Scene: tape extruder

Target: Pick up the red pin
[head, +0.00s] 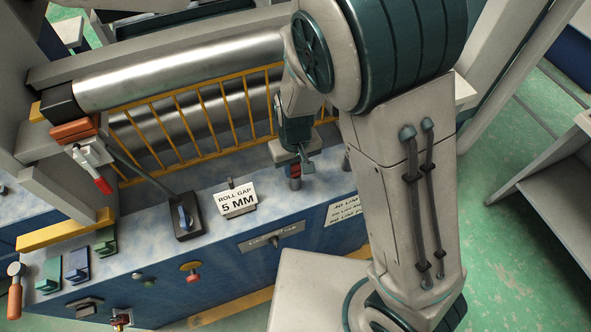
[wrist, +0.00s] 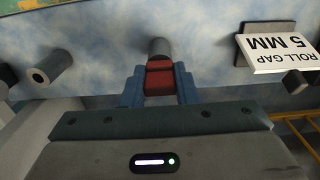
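The red pin (wrist: 159,78) is between the two blue fingers of my gripper (wrist: 160,88) in the wrist view. A grey round peg (wrist: 158,47) shows just beyond it. The fingers flank the pin closely on both sides, with no clear gap, but I cannot tell whether they press on it. In the head view my gripper (head: 296,158) points down at the machine's top ledge, and a small part of the red pin (head: 294,183) shows beneath it. The rest of the pin is hidden by the gripper.
A "ROLL GAP 5 MM" sign (head: 237,200) stands close by on the ledge, also in the wrist view (wrist: 279,52). Another grey peg (wrist: 52,68) is on the other side. A yellow guard rail (head: 190,125) and steel rollers (head: 180,72) lie behind. A black lever box (head: 184,215) is further left.

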